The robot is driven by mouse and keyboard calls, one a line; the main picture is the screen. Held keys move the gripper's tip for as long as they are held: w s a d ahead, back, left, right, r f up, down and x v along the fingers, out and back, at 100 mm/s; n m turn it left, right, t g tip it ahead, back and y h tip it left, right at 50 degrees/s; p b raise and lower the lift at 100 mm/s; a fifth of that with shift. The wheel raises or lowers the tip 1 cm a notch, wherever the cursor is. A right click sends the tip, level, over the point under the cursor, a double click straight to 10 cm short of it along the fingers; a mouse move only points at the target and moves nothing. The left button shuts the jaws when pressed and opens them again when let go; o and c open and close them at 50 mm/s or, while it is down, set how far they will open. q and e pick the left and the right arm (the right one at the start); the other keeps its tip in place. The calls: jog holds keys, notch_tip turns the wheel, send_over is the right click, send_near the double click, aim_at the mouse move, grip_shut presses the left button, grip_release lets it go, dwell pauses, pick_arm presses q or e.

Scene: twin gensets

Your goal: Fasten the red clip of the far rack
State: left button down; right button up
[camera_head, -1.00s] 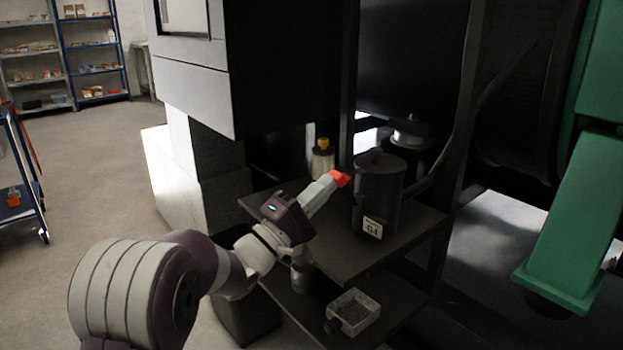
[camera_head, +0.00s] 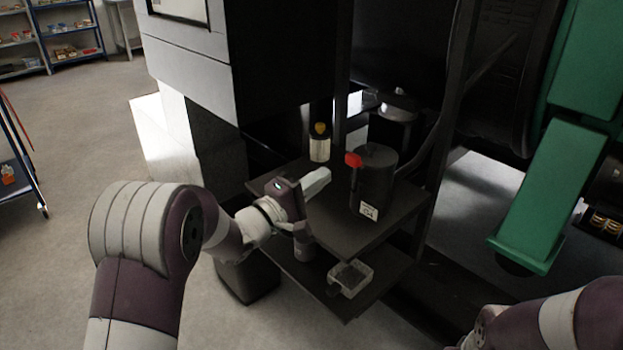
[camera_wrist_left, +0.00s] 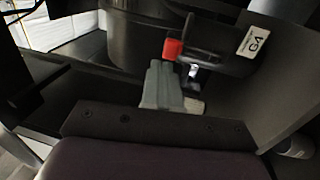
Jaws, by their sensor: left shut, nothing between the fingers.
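The red clip (camera_head: 353,159) is at the upper left side of a black canister (camera_head: 374,182) with a white G4 label, on the dark rack's upper shelf (camera_head: 340,235). The left wrist view shows the clip (camera_wrist_left: 173,49) at the end of a dark bar. I cannot tell whether it is fastened. My left gripper (camera_head: 325,175) is shut and empty, just left of the clip and slightly below it in the head view. In the wrist view its fingertips (camera_wrist_left: 160,66) are close below the clip; contact is unclear. My right gripper is out of view.
A bottle with a yellow cap (camera_head: 320,143) stands behind my left gripper. A small open box (camera_head: 350,278) is on the lower shelf. A green block (camera_head: 548,195) is at right. Open floor lies at left, with a cart (camera_head: 20,165) at the edge.

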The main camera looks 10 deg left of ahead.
pick_arm(q)
jog(key=r+v, duration=0.1)
jog(key=v, duration=0.7)
jog(key=shift+s+a+r+p, duration=0.15)
jog(key=shift+s+a+p, duration=0.1)
jog(key=shift+s+p, duration=0.2)
